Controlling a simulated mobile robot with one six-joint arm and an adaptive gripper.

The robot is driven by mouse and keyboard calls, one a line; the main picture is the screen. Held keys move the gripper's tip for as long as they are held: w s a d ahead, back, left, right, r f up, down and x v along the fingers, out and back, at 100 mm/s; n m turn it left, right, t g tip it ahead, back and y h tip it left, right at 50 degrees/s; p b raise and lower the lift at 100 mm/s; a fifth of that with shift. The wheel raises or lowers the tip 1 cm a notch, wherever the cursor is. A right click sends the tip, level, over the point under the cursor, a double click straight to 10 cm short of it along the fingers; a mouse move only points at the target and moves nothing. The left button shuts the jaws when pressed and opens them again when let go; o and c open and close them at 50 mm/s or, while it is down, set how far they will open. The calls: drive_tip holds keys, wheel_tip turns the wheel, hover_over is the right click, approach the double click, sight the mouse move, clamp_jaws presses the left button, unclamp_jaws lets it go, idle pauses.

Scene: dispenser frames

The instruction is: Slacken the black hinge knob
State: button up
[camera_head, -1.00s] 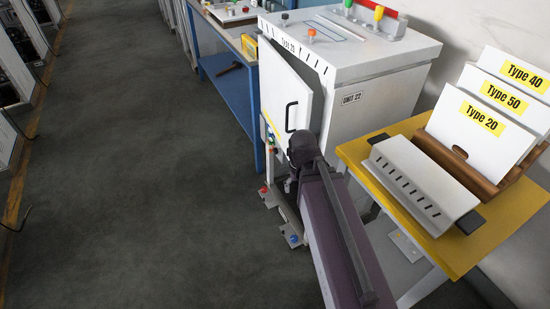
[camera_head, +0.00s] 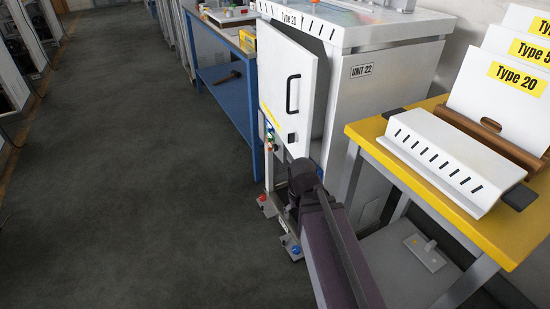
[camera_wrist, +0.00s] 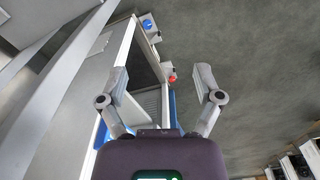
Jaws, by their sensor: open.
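The white cabinet marked UNIT 22 (camera_head: 375,110) stands right of centre in the head view. Its front door (camera_head: 285,95) stands ajar and carries a black bar handle (camera_head: 292,94). Near the floor, the cabinet's foot bars carry a red knob (camera_head: 263,198) and a blue knob (camera_head: 296,249).
A yellow-topped table (camera_head: 440,200) stands close on the right, bearing a slotted white block (camera_head: 450,160) and Type cards (camera_head: 505,95). A blue bench (camera_head: 228,95) with a hammer (camera_head: 226,77) on its shelf stands beyond the cabinet. The floor to the left is clear.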

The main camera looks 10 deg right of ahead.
wheel_tip(320, 180, down, 18)
drive_tip(key=w+b, duration=0.2)
drive_tip(key=b, duration=1.4)
drive_tip(key=m+t+h+b, duration=0.5)
drive_tip(key=m+h+b, duration=0.5)
drive_tip(key=h, duration=0.7)
approach(273, 148)
drive_tip(key=s+a+m+p, duration=0.1)
drive_tip(key=a, duration=0.2)
drive_tip(key=shift+s+d+r, duration=0.1)
drive_tip(key=shift+r, duration=0.05)
drive_tip(key=shift+d, duration=0.2)
drive_tip(key=x, duration=1.3)
drive_tip(key=shift+d, duration=0.2)
